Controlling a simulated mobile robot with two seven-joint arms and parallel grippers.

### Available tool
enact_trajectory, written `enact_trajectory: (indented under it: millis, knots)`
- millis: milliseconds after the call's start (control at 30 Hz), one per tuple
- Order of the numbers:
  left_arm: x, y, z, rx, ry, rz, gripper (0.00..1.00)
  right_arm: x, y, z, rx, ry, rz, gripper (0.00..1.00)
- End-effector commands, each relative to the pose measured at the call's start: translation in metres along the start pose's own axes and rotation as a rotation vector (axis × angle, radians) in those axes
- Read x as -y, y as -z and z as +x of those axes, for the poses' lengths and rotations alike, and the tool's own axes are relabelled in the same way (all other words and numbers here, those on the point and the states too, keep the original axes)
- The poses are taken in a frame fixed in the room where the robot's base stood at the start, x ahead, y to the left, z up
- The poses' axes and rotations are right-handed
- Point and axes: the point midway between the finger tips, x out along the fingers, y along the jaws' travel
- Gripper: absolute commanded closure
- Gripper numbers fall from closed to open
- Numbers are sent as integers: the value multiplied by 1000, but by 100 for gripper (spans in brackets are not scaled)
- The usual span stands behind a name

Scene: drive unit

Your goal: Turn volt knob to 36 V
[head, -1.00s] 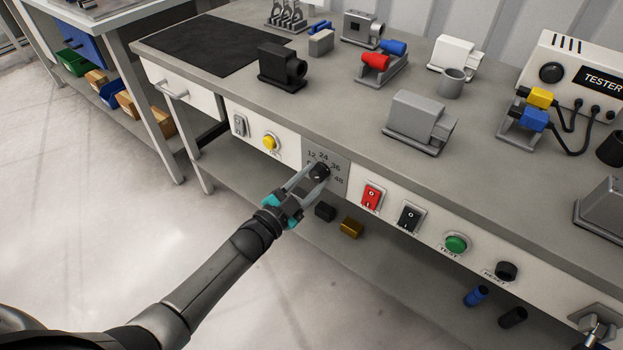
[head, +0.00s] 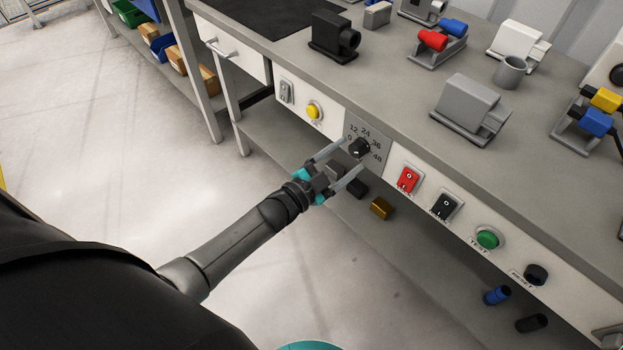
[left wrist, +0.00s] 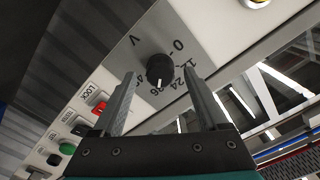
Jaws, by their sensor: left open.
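The volt knob (head: 359,147) is a round black dial on a grey scale plate (head: 353,122) marked 0, 12, 24, 36 and 48, on the bench front. In the left wrist view, the knob (left wrist: 160,67) has a white mark that points down, toward the 36. My left gripper (head: 347,161) is open and empty. Its fingers are spread in front of the knob and appear apart from it. The left wrist view shows the two fingers (left wrist: 160,95) on either side below the knob. My right gripper is in neither view.
A yellow button (head: 314,110) lies left of the plate. A red switch (head: 407,180), a black switch (head: 446,206) and a green TEST button (head: 487,239) lie to its right. A lower shelf (head: 290,150) runs under the panel. The floor in front is clear.

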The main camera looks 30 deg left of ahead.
Motion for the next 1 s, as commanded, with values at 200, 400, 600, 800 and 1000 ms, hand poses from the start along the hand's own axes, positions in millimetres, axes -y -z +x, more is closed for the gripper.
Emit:
enact_trajectory:
  millis: [200,400,600,800,1000]
  knots:
    - [1,1,-35,4,-2,-1,24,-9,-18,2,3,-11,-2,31]
    - [0,1,-71,4,-3,0,24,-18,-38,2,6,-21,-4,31]
    - [0,1,-108,4,-2,-2,24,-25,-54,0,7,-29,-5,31]
    - [0,0,-130,2,-1,0,24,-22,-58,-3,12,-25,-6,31]
    - [0,0,-135,0,0,1,24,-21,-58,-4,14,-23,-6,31]
